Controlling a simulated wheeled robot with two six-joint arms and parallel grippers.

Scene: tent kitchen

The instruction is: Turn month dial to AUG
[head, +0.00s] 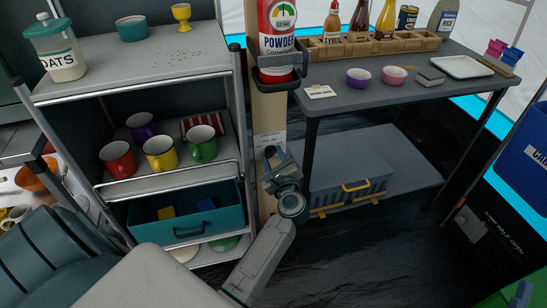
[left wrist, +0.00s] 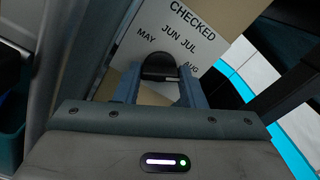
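The month dial (left wrist: 160,66) is a dark round knob on a white card (left wrist: 203,52) fixed to a tan post. In the left wrist view the card reads CHECKED, with MAY, JUN, JUL and AUG around the knob. AUG is at the lower right, partly behind a finger. My left gripper (left wrist: 159,80) has one finger on each side of the knob, tips close to its edges; I cannot tell whether they touch it. The dial's pointer is not clear. In the head view my left gripper (head: 272,161) is at the post and covers the dial. My right gripper is not seen.
The tan post (head: 266,112) stands between a shelf rack (head: 145,78) with mugs on the left and a dark table (head: 425,92) on the right. A red powder canister (head: 277,38) sits in a holder on the post above my gripper. A grey crate (head: 350,172) is under the table.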

